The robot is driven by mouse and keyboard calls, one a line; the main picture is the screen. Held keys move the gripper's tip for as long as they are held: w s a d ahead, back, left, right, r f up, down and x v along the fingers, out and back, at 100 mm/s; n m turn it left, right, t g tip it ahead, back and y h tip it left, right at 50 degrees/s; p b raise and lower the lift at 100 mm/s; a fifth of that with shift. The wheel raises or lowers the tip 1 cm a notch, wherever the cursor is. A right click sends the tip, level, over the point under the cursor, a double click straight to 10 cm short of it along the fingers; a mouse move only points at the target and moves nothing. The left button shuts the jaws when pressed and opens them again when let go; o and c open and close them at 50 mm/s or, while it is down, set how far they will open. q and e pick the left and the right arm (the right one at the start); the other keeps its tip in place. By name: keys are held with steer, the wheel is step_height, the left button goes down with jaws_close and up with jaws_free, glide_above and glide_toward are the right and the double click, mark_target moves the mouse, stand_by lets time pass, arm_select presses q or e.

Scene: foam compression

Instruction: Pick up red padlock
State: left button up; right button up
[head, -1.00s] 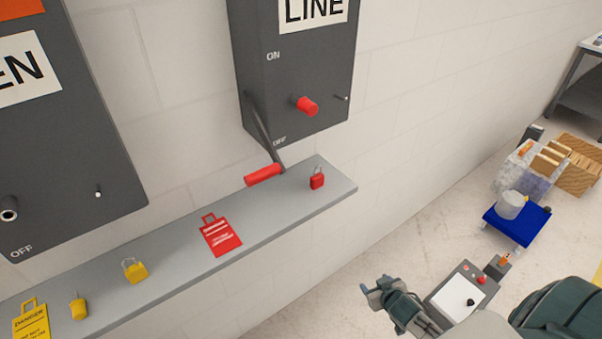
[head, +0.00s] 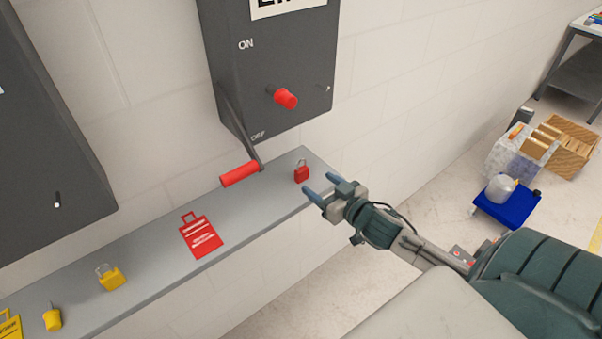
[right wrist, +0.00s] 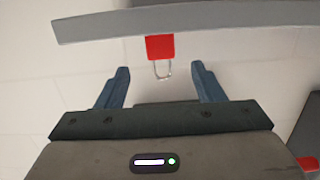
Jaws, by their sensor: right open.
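The red padlock (head: 301,173) stands upright on the grey shelf (head: 262,219) near its right end, with its metal shackle on top. My right gripper (head: 318,186) is open and empty, just to the right of the padlock and apart from it in the head view. In the right wrist view the padlock (right wrist: 160,47) appears upside down, beyond and between the two open blue fingers (right wrist: 162,82). My left gripper is not in view.
A grey switch box (head: 270,70) with a red knob and a red-handled lever (head: 240,174) is above the shelf. A blue cart (head: 506,206) stands on the floor at right.

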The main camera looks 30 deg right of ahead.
mark_target(304, 173)
steer(key=shift+w+a+f+p, duration=0.15)
steer(key=shift+w+f, duration=0.1)
steer(key=shift+w, duration=1.45)
steer(key=shift+w+a+f+p, duration=0.15)
steer(key=shift+w+f, duration=0.15)
steer(key=shift+w, duration=1.4)
steer(key=shift+w+a+f+p, duration=0.15)
steer(key=shift+w+f, duration=0.1)
steer(key=shift+w, duration=1.45)
steer(key=shift+s, duration=0.1)
steer(key=shift+c, duration=0.4)
steer(key=c, duration=1)
